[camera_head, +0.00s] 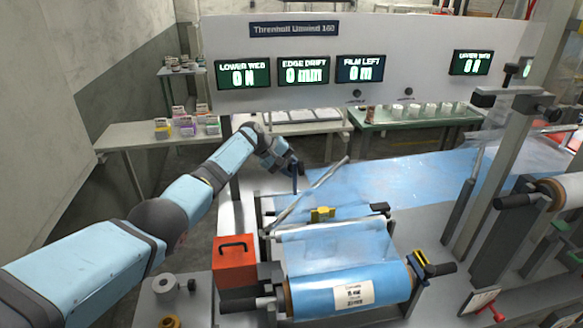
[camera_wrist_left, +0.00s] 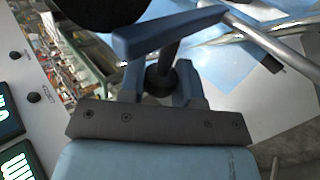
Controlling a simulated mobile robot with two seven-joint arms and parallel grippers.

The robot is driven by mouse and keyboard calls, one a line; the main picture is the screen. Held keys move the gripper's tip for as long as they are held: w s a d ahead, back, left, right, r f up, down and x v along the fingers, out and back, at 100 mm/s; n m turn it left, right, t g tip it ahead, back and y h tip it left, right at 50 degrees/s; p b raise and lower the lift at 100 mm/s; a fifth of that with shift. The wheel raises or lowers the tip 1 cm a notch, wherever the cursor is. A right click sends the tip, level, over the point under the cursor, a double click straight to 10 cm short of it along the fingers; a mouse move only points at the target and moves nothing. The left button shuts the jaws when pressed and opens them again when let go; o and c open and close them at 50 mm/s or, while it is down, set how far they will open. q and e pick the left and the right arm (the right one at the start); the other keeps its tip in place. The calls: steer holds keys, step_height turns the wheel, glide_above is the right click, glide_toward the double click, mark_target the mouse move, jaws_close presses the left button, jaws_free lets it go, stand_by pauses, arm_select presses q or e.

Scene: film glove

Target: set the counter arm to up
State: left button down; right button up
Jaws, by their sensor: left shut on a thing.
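A small dark blue lever (camera_head: 295,178) stands at the left end of the machine bed, beside a slanted metal bar; I take it for the counter arm. My left gripper (camera_head: 280,160) reaches it from the left. In the left wrist view the lever's blue bar (camera_wrist_left: 170,32) crosses in front of my left gripper (camera_wrist_left: 160,85). The fingers are shut on a dark post just under that bar. The exact contact is partly hidden. A black round part (camera_wrist_left: 100,10) lies at the top edge of the left wrist view. My right gripper is not in view.
The slanted metal bar (camera_head: 318,190) runs close by the lever. A blue film roll (camera_head: 350,285) and a red box (camera_head: 235,262) stand nearer to me. Blue film (camera_head: 410,180) covers the bed to the right. A panel with lit displays (camera_head: 370,60) stands behind.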

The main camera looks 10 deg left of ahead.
arm_select(q)
steer(key=c, duration=0.8)
jaws_free()
steer(key=shift+w, duration=0.1)
steer(key=v, duration=1.3)
steer(key=shift+a+r, duration=0.25)
steer(key=shift+a, duration=0.05)
